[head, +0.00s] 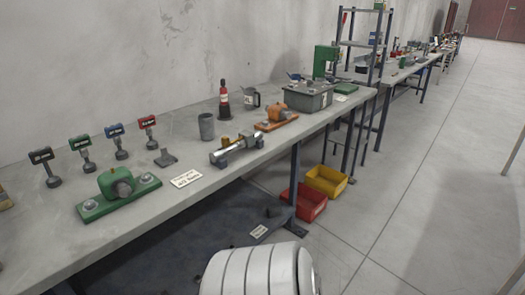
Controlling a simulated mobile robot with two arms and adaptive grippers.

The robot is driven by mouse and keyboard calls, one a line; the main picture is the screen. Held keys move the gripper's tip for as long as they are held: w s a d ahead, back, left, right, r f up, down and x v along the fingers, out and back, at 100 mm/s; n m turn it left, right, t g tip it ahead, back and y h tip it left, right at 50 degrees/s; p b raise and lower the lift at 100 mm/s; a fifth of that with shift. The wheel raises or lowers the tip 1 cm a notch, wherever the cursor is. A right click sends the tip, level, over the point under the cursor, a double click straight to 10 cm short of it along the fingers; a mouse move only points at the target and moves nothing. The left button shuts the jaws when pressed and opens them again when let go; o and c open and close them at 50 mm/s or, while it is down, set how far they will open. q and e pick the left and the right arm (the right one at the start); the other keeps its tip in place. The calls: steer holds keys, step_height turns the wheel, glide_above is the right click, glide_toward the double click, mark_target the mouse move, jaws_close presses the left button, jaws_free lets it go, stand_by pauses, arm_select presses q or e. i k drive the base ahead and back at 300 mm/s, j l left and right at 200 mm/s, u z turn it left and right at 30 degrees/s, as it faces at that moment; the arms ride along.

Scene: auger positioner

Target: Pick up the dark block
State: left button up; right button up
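A small dark grey block (166,159) lies on the grey workbench (230,183), a little behind a white label card (186,179). It has an uneven, angled shape. It stands apart from the things around it, and nothing covers it from this view. Neither my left gripper nor my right gripper shows in the head view, so I see nothing held.
Left of the block are a green motor-like unit (118,190) and several small signs on stands. Right of it are a grey cup (206,127), a silver cylinder device (237,148) and an orange unit (275,115). Red (306,203) and yellow (326,181) bins sit below. Floor at right is clear.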

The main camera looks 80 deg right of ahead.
mark_target(274, 211)
steer(key=z, duration=2.85)
steer(key=i+z, duration=0.25)
steer(key=i, duration=0.55)
